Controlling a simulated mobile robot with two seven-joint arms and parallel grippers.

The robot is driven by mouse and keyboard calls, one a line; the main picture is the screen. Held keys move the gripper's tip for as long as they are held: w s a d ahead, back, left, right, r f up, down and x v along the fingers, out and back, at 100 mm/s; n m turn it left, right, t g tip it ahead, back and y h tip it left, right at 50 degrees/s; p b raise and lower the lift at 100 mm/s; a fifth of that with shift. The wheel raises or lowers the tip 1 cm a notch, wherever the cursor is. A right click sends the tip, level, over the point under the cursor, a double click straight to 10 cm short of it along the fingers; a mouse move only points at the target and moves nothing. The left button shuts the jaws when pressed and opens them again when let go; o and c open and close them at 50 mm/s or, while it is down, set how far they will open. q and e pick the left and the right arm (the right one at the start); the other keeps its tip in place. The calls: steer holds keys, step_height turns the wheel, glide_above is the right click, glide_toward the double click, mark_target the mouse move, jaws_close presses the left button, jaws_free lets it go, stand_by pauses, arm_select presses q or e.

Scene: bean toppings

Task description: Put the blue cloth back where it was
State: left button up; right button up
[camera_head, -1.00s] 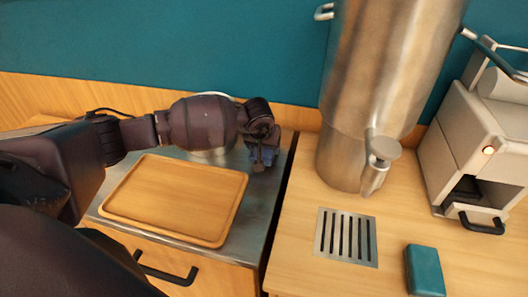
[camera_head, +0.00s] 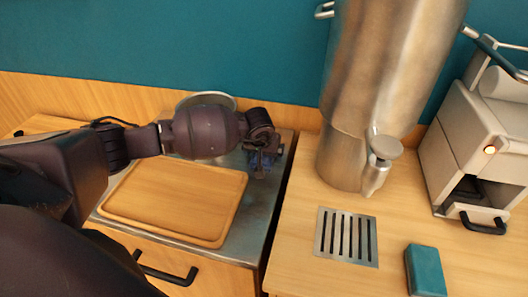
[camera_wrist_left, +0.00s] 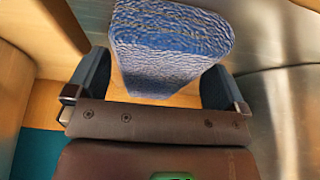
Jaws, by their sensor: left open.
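The blue cloth (camera_wrist_left: 172,45) is a thick, woven-looking piece that fills the middle of the left wrist view, between my two fingers. A gap shows between it and each finger on the lower part. My left gripper (camera_head: 264,162) is open around the cloth, at the right end of the metal counter top (camera_head: 250,225). It also shows in the left wrist view (camera_wrist_left: 155,82). In the head view only a little dark blue of the cloth shows among the fingers; the wrist hides the rest. My right gripper is not in view.
A wooden tray (camera_head: 175,200) lies left of the gripper. A pale round dish (camera_head: 220,99) is partly hidden behind my arm. Right of a gap stand a tall metal urn (camera_head: 385,60), a slotted drain (camera_head: 346,238), a teal block (camera_head: 425,270) and a white machine (camera_head: 465,135).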

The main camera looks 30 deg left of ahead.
arm_select(q)
steer(key=shift+r, duration=0.4)
steer(key=v, duration=1.1)
steer(key=shift+r+p, duration=0.2)
steer(key=shift+p, duration=0.15)
steer(key=shift+s, duration=0.15)
